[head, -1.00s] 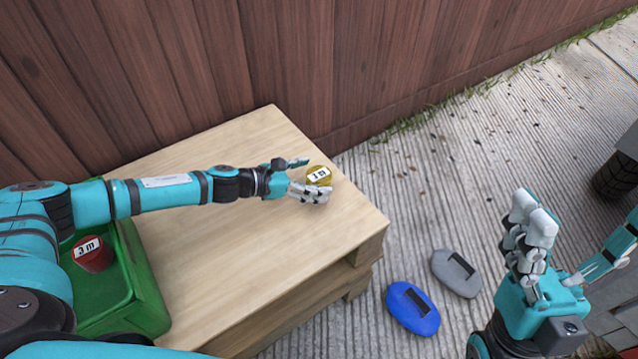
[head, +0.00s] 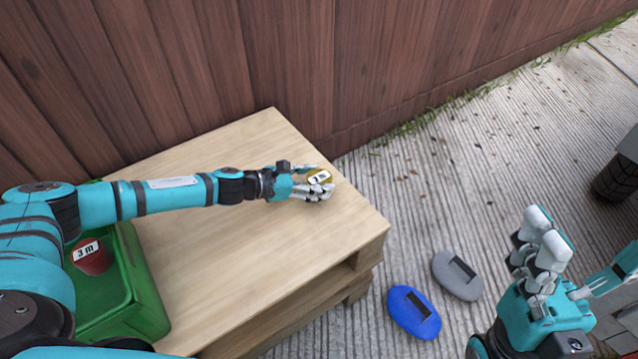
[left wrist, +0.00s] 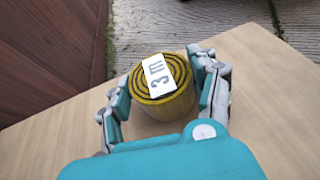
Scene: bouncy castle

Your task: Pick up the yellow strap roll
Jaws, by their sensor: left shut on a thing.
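The yellow strap roll (head: 321,177) stands near the back right corner of the wooden table. It is a coiled yellow and black roll with a white label, which reads "3 m" in the left wrist view (left wrist: 160,97). My left gripper (head: 314,183) is shut on the roll, with fingers on both sides of it. In the left wrist view the roll sits between the fingers, its top uncovered. I cannot tell whether it still touches the tabletop. My right gripper (head: 541,240) is at the right, over the ground, away from the roll; its jaw state is unclear.
The wooden table (head: 240,230) is mostly bare. A green crate (head: 150,285) at its left holds a red roll (head: 92,258). A blue object (head: 414,311) and a grey object (head: 457,275) lie on the ground at right. A wooden fence (head: 230,60) stands behind.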

